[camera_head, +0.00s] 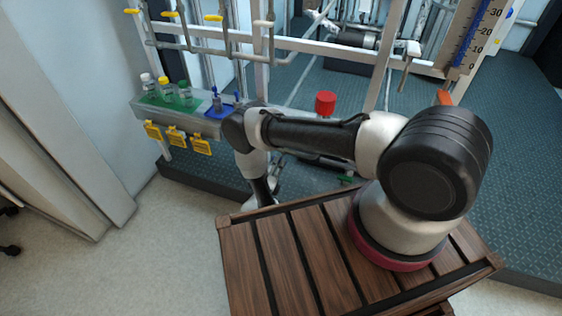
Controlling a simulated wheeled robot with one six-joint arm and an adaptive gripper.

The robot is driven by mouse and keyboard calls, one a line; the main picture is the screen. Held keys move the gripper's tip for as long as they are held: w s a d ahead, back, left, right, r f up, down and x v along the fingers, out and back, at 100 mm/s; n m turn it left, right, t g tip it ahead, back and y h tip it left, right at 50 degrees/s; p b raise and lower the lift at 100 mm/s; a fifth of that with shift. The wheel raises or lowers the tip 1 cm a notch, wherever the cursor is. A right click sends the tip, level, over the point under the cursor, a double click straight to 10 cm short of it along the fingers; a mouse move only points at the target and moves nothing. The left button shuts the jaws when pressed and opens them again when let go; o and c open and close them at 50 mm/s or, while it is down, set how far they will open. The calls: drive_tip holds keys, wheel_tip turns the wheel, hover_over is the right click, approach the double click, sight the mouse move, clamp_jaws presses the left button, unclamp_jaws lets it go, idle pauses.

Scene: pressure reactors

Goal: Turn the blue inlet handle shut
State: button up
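I cannot make out a blue inlet handle for certain. Small blue-topped items (217,99) stand on a blue patch of the grey shelf at the left, but I cannot tell that any of them is the handle. My arm reaches left from its base, bends beside this shelf and drops behind the edge of the wooden slatted top. Its far end is hidden there, so my gripper does not show. My arm also covers part of the piping behind it.
A grey shelf (184,124) holds capped bottles (165,88) and has yellow tags (175,136) hanging below. A red knob (325,104) stands behind my arm. Yellow-handled pipes (213,17) run along the top left. Bare floor (150,250) lies at left.

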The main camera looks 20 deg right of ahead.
sight(279, 163)
drive_tip(key=shift+x, duration=1.7)
clamp_jaws()
drive_tip(key=m, duration=0.3)
drive_tip(key=shift+m, duration=0.4)
drive_tip(key=m, duration=0.3)
drive_tip(key=shift+m, duration=0.3)
drive_tip(key=m, duration=0.6)
drive_tip(key=shift+m, duration=0.3)
